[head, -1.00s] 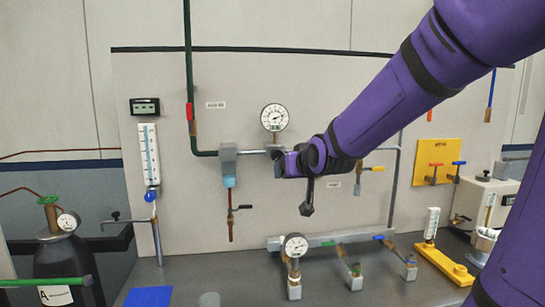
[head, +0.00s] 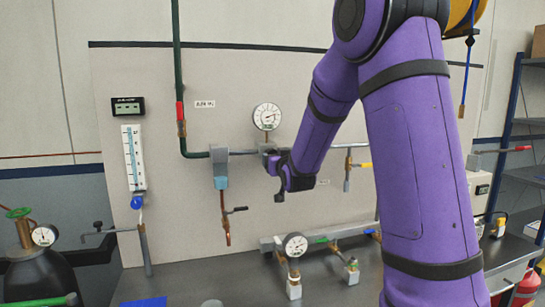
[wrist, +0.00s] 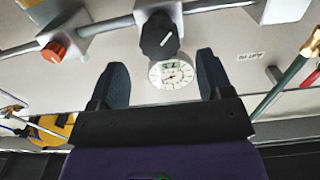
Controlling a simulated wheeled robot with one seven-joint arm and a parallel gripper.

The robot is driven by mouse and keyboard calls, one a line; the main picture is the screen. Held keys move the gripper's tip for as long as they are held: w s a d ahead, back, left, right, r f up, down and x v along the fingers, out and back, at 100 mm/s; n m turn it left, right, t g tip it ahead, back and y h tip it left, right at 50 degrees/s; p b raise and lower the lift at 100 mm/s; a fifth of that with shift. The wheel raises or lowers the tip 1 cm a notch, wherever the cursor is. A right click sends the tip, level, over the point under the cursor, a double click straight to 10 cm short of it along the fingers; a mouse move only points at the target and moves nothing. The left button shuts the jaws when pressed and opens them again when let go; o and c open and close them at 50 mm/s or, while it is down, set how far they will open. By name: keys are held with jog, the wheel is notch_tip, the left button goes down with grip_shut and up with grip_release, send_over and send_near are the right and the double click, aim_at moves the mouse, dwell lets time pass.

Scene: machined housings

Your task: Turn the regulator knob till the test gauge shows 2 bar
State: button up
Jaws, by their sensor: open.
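A black knob with a white pointer line (wrist: 160,38) sits on the wall pipe in the wrist view; I take it for the regulator knob. My gripper (wrist: 161,64) is open, its two dark fingers apart, with the knob just beyond and between the fingertips. Nothing is held. A round white dial gauge (wrist: 172,74) shows between the fingers, and in the head view the gauge (head: 267,116) stands above the pipe. Its reading is too small to tell. In the head view my gripper end (head: 275,172) is at the pipe below this gauge and hides the knob.
An orange knob (wrist: 55,50) is on the same pipe. A grey valve block (head: 219,165) with a copper pipe hangs left of my gripper. A second gauge (head: 295,245) stands on the bench manifold below. A gas bottle (head: 40,270) stands at left. My arm covers the right side.

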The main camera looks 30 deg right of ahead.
jog(key=shift+x, duration=2.65)
jog(key=shift+c, duration=0.5)
jog(key=c, duration=0.8)
